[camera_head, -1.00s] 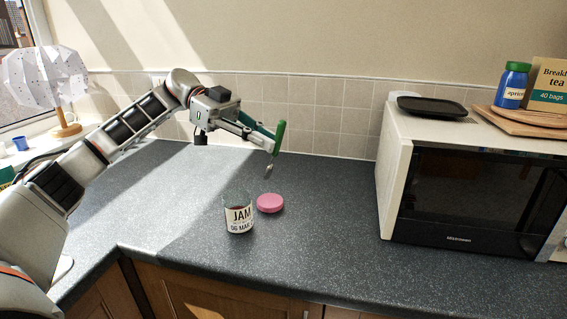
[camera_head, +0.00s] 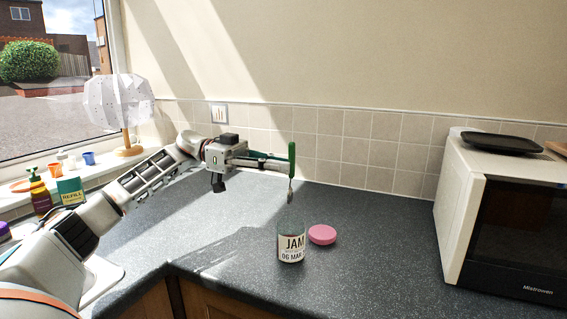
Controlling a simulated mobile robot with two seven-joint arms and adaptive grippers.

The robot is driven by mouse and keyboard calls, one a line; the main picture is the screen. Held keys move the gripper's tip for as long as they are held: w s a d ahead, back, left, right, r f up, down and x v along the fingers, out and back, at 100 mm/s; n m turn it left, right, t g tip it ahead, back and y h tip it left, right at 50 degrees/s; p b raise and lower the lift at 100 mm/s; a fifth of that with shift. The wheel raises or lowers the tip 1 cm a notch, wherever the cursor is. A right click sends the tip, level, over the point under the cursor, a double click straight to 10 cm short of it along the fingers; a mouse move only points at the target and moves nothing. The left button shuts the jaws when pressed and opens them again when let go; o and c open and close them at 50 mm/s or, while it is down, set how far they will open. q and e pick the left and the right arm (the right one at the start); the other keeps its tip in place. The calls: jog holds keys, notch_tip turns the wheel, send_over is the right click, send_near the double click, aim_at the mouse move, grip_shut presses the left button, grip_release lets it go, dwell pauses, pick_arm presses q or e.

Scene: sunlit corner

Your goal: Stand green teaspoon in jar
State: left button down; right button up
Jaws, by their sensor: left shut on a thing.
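The green teaspoon (camera_head: 292,158) hangs upright, green handle up and metal bowl down. My left gripper (camera_head: 286,158) is shut on its handle and holds it above the worktop. The jar (camera_head: 291,247), clear with a white label reading JAM, stands upright on the dark worktop. In the picture the spoon's tip is just above the jar's mouth and apart from it; I cannot tell whether it is at the same depth. My right gripper is not in view.
A pink lid (camera_head: 322,235) lies right of the jar. A microwave (camera_head: 500,215) with a black tray (camera_head: 501,144) on top stands at the right. A lamp (camera_head: 119,103) and several bottles and cups are on the windowsill. The worktop left of the jar is clear.

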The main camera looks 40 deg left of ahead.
aim_at(289, 202)
pick_arm(q)
jog(key=shift+f+b, duration=1.35)
jog(key=shift+f, duration=3.7)
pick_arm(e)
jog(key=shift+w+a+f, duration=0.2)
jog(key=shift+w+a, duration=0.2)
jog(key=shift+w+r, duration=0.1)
pick_arm(q)
jog(key=c, duration=2)
grip_release()
jog(key=shift+c, duration=0.2)
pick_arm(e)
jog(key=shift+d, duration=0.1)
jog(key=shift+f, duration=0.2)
